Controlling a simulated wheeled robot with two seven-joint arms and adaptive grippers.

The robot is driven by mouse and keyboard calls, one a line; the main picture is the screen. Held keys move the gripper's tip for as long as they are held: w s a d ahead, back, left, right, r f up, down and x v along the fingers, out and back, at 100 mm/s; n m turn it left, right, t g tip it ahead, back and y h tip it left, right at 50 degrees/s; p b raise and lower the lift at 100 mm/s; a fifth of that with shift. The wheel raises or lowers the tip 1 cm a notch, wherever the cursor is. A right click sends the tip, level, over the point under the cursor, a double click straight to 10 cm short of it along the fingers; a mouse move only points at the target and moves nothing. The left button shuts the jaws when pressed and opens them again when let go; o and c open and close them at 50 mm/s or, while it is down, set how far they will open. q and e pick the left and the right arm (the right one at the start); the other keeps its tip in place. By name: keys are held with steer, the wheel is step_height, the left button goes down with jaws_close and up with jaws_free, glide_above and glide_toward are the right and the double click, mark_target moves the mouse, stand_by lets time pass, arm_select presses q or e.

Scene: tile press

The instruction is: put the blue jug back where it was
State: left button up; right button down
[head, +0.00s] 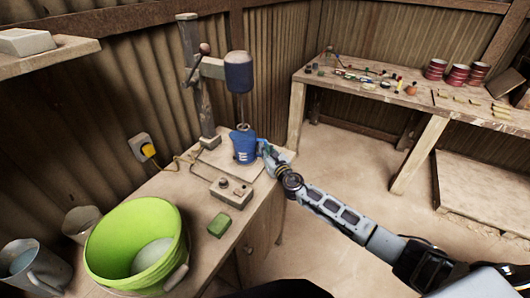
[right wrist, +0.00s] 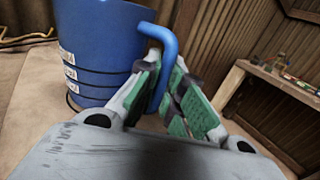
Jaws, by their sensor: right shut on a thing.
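The blue jug (head: 243,146) is at the pale base board (head: 222,160) of the press stand, under its dark blue head (head: 238,74). The jug looks upright; I cannot tell whether it rests on the board or hangs just above. My right gripper (head: 266,152) is at the jug's right side. In the right wrist view the jug (right wrist: 95,45) fills the upper left, and its handle runs down between the green-padded fingers of my right gripper (right wrist: 168,85), which are shut on it. My left gripper is not in view.
On the same bench are a control box (head: 231,191), a green block (head: 219,225), a large green tub (head: 110,275) and a grey metal jug (head: 30,268). A yellow plug (head: 148,150) is on the wall. A second bench (head: 330,88) holds small items and red tins (head: 458,76).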

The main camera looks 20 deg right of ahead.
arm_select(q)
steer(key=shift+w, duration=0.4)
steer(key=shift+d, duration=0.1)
